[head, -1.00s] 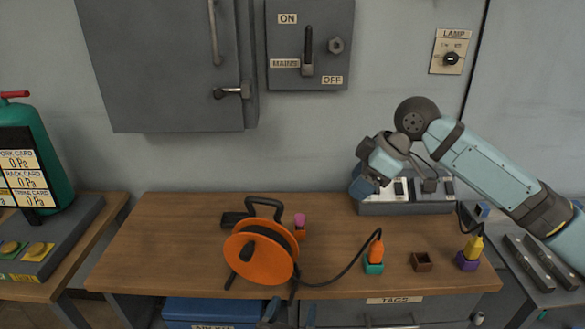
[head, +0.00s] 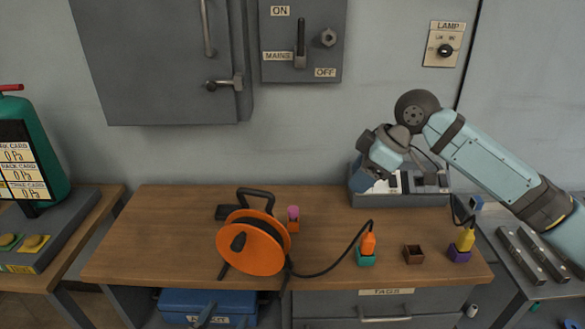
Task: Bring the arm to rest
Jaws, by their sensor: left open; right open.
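My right arm (head: 490,160) reaches in from the right edge and bends down at a dark joint. Its gripper (head: 376,168) hangs in front of the grey panel box (head: 400,200) at the back of the workbench. The fingers are hard to make out against the box, and I see nothing held. My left gripper (head: 222,314) shows only as dark tips at the bottom edge, in front of the blue toolbox (head: 185,299). It is open and appears empty. Most of the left arm is out of view.
An orange cable reel (head: 252,249) stands on the wooden bench (head: 160,230). Its cable runs to an orange plug in a teal socket (head: 366,259). A brown socket (head: 413,255) is empty; a yellow plug (head: 465,240) sits in a purple one. The bench's left part is clear.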

